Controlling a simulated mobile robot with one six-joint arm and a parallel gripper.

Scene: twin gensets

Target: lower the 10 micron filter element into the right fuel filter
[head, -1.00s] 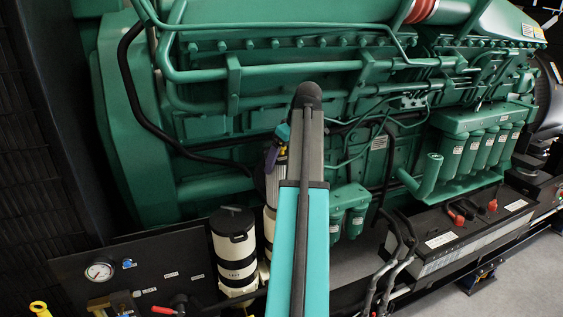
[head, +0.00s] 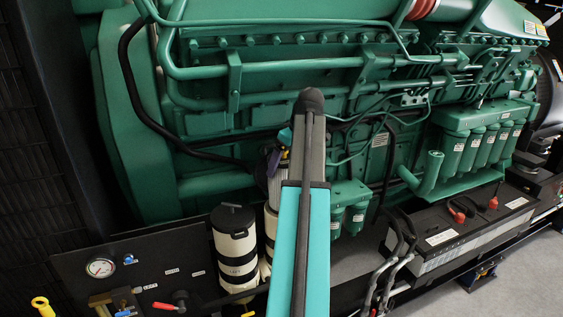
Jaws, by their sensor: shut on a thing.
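The 10 micron filter element (head: 273,188) is a pale, ribbed upright cylinder just left of my arm. My gripper (head: 274,163), with purple and teal parts, is at its top and shut on it; the fingertips are hard to make out. The right fuel filter (head: 269,228) is a cream canister with a dark band, directly below the element, and my arm covers its right side. The element's lower end is at or close to the canister's top; I cannot tell whether it is inside the opening.
The left fuel filter (head: 234,246), cream with black bands and a black lid, stands close to the left. A gauge panel (head: 150,270) is at lower left. Green small filters (head: 350,205) are right of my arm, and a black battery box (head: 460,230) is further right.

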